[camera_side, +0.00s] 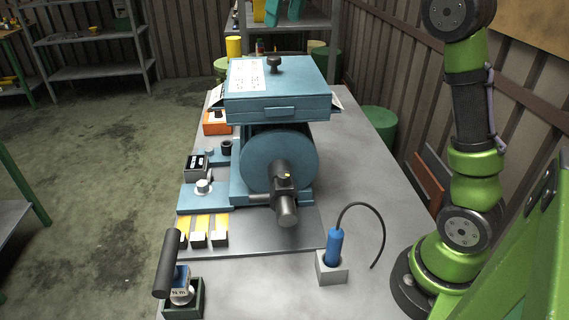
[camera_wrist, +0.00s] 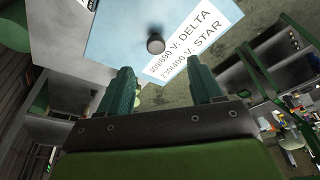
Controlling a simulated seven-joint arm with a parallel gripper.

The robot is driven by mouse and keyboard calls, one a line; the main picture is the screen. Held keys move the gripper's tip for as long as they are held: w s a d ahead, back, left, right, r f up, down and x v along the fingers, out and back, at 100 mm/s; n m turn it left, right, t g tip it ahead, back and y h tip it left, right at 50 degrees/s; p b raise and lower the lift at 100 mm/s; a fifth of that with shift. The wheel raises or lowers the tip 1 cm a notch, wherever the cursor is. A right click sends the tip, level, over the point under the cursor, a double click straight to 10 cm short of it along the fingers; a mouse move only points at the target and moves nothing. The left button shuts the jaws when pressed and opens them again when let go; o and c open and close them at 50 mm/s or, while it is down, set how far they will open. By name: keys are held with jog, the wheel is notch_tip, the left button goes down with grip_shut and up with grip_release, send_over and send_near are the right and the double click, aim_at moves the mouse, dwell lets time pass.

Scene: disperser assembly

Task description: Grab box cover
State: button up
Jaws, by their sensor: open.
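The box cover (camera_side: 290,92) is a blue lid with a black knob and a white printed label. It sits on top of the blue motor (camera_side: 280,160) in the side view. In the wrist view the cover (camera_wrist: 115,38) fills the upper middle, with its knob (camera_wrist: 155,44) and the label reading DELTA and STAR. My gripper (camera_wrist: 164,75) is open and empty. Its two green fingers are apart, and the knob appears between and beyond them. How far the fingertips are from the knob is unclear.
The motor stands on a grey bench (camera_side: 300,285). In front are a blue-handled tool in a grey holder (camera_side: 331,268) with a looping cable, several yellow pieces (camera_side: 205,228), and a black-handled tool (camera_side: 170,262). An orange box (camera_side: 215,125) is behind left. Shelves stand at the back.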

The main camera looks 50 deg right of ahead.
send_over(275, 57)
jog(key=s+a, duration=0.1)
jog(key=s, duration=0.1)
notch_tip(275, 57, down, 5)
jog(key=shift+s, duration=0.15)
jog(key=x, duration=0.5)
jog(key=shift+w+d+f, duration=0.2)
jog(key=shift+w+d, duration=0.1)
jog(key=shift+d, duration=0.05)
grip_shut()
jog(key=shift+r, duration=0.1)
